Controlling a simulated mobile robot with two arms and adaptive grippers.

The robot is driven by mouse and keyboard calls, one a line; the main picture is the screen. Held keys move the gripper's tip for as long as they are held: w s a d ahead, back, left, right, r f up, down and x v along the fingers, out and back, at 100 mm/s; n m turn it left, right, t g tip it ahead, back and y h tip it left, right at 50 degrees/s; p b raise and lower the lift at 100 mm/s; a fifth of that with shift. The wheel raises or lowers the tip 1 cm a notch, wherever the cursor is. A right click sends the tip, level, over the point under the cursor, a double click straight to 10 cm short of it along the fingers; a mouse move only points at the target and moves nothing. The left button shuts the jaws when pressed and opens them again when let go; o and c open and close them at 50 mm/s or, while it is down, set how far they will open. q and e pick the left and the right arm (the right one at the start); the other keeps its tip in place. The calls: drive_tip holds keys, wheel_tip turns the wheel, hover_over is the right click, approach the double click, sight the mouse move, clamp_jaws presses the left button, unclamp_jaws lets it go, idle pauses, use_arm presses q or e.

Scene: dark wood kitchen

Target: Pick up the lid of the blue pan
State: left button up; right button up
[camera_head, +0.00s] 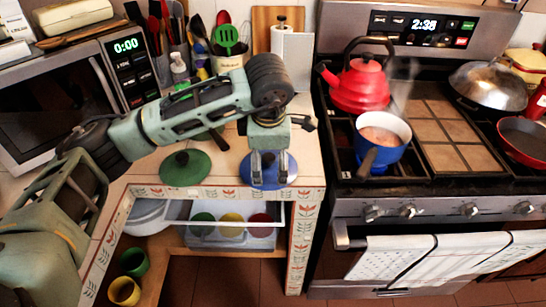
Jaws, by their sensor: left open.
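The blue pan (398,151) stands on the front left of the stove, filled with something brownish, its dark handle toward me. A blue lid (287,175) lies flat on the tiled counter left of the stove. My left gripper (269,180) is over the blue lid, pointing down, with its two fingers apart. My right gripper is not in view.
A green lid (185,168) lies left of the blue one. A red kettle (358,85) stands behind the pan, with vapour nearby. Below the counter edge, an open drawer (281,213) holds coloured cups. A microwave (58,92) is at left.

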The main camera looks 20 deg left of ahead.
sight(269, 171)
use_arm(q)
drive_tip(key=f+p, duration=0.1)
drive_tip(key=f, duration=0.2)
drive_tip(key=shift+a+f+p, duration=0.2)
drive_tip(key=shift+f+p, duration=0.1)
drive_tip(key=shift+p, duration=0.1)
drive_tip(key=x, duration=0.2)
drive_tip(key=shift+w+f, duration=0.25)
drive_tip(key=shift+f, duration=0.05)
drive_tip(key=shift+w+f, duration=0.1)
drive_tip(key=shift+f, duration=0.2)
drive_tip(key=shift+c, duration=0.4)
drive_tip(key=c, duration=1.6)
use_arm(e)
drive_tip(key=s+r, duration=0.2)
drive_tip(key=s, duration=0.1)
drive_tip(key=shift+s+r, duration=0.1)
use_arm(q)
drive_tip(key=shift+r, duration=0.1)
